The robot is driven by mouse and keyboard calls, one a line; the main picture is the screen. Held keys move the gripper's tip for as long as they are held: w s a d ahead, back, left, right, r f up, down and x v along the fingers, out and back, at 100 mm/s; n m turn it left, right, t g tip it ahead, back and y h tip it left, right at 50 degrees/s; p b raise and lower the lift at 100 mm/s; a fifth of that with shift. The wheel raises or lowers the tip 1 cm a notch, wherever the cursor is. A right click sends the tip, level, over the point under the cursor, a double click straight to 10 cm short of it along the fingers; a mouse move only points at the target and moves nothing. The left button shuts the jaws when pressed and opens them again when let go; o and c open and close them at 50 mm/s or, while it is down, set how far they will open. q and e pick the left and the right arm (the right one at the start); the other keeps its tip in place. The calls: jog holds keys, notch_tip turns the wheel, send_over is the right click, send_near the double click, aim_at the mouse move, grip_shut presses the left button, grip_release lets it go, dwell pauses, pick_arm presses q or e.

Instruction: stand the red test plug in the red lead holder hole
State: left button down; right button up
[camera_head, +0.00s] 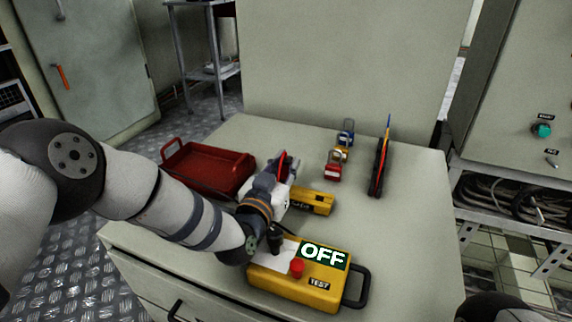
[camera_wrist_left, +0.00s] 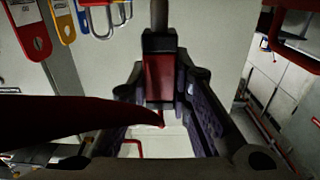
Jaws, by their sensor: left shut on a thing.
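My left gripper (camera_head: 282,178) is above the table, shut on the red test plug (camera_head: 284,162). In the left wrist view, the plug's red body (camera_wrist_left: 159,78) sits between the gripper's dark fingers (camera_wrist_left: 160,95), with a grey pin extending beyond it. A thick red curved piece crosses the front of that view. A yellow box (camera_head: 325,289) marked OFF and TEST stands near the table's front edge. It carries a red round raised piece (camera_head: 297,267) and a black upright piece (camera_head: 276,239). I cannot make out the red lead holder hole. My right gripper is not in view.
A red tray (camera_head: 208,176) lies left of my left gripper. A yellow device (camera_head: 315,202) lies just right of it. Red, yellow and blue padlocks (camera_head: 333,166) and an upright dark item with coloured edges (camera_head: 378,168) stand farther back. The table's right front is clear.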

pick_arm(q)
jog(key=shift+f, duration=0.6)
jog(key=c, duration=1.4)
grip_release()
jog(key=shift+r, duration=0.1)
notch_tip(320, 180, up, 10)
jog(key=shift+f, duration=0.1)
